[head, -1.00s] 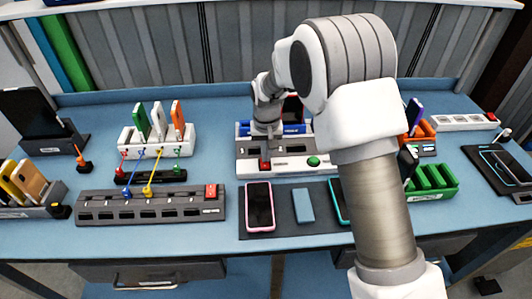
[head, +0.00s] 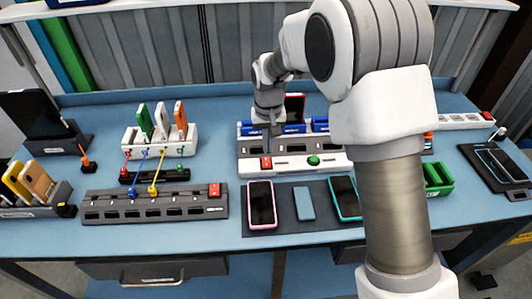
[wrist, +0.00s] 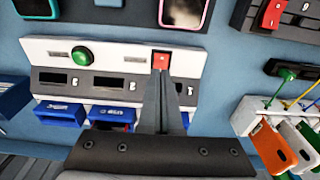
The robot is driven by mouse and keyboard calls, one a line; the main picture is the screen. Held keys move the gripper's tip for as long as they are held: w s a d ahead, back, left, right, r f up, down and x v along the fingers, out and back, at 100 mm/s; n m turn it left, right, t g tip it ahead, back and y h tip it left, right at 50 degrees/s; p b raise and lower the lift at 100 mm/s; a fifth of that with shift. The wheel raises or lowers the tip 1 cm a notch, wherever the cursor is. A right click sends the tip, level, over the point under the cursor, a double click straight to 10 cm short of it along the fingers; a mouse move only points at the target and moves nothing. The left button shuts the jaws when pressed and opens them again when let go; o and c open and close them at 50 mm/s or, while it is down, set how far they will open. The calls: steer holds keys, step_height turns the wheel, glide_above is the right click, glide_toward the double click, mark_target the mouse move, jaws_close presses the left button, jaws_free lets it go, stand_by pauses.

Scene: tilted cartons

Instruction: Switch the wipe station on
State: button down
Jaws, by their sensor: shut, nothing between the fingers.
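The wipe station is a white and grey unit (head: 330,165) at the middle of the bench, with a row of dark slots. Its red switch (head: 266,162) is on the left of the front strip, and a green round button (head: 313,160) is to the right. In the wrist view the red switch (wrist: 161,61) and green button (wrist: 83,57) both show. My gripper (head: 268,150) is shut and empty, pointing down at the red switch. In the wrist view its fingertips (wrist: 160,75) are right by the switch and cover part of it; I cannot tell whether they touch.
Blue trays (wrist: 57,115) line the station's back. A dark mat (head: 285,222) with phones lies in front. A grey socket strip (head: 120,213) with its own red switch (head: 214,190) is at left. A white rack (head: 135,148) holds upright phones. My arm hides the right middle.

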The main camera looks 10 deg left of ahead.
step_height(320, 180, up, 7)
glide_above(267, 159)
steer(key=s+d, duration=0.1)
steer(key=s, duration=0.3)
steer(key=shift+d+r, duration=0.15)
steer(key=shift+w+a+r+t+p, duration=0.15)
steer(key=shift+w+a+t+p, duration=0.1)
steer(key=shift+w+t+p, duration=0.3)
steer(key=f, duration=0.4)
steer(key=w+f, duration=0.1)
steer(key=f, duration=0.4)
steer(key=w+f+p, duration=0.1)
steer(key=f, duration=0.3)
steer(key=shift+w+a+f, duration=0.1)
steer(key=shift+a+f, duration=0.2)
steer(key=shift+a, duration=0.05)
steer(key=shift+f, duration=0.1)
steer(key=shift+w+f, duration=0.1)
steer(key=shift+f, duration=0.05)
